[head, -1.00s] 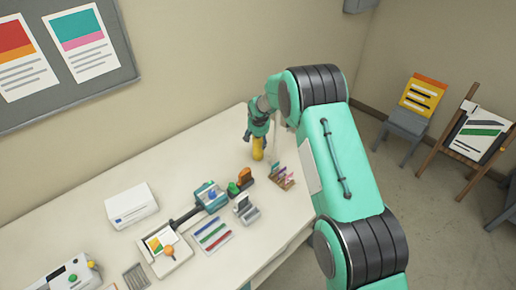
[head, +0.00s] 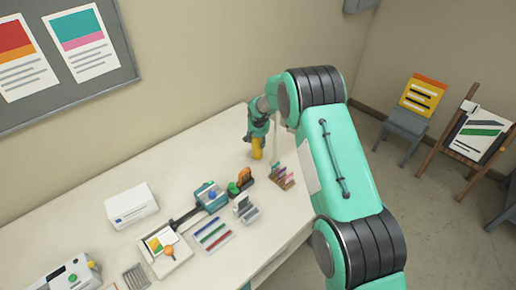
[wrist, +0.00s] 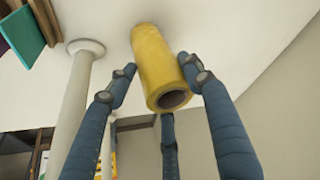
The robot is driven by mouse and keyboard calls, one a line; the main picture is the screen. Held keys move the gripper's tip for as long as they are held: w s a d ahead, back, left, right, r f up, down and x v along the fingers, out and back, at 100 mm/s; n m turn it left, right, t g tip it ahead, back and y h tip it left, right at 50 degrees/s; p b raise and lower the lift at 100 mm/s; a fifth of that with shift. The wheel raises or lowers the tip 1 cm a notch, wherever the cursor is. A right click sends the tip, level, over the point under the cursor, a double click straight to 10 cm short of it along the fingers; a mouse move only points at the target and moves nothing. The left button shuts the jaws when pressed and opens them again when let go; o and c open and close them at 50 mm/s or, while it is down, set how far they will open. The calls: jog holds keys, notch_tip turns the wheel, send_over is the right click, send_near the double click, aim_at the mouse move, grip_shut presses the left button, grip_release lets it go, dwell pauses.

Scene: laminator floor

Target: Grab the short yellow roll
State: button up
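The short yellow roll (head: 257,149) stands upright near the back right of the white table (head: 165,172). In the wrist view the yellow roll (wrist: 162,68) shows its hollow end towards the camera. My gripper (head: 257,136) is at the roll, just above it in the head view. In the wrist view my gripper (wrist: 156,75) has its blue fingers spread around the roll. A gap shows between the left finger and the roll. The right fingertip is close beside the roll; whether it touches I cannot tell. The gripper is open.
A pale post (wrist: 78,90) with a round flange stands close to the left finger in the wrist view. A wooden rack (head: 282,178) with coloured pieces stands right of the roll. An orange-topped item (head: 245,178) is in front. The wall is behind.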

grip_shut()
jog(key=shift+r, duration=0.1)
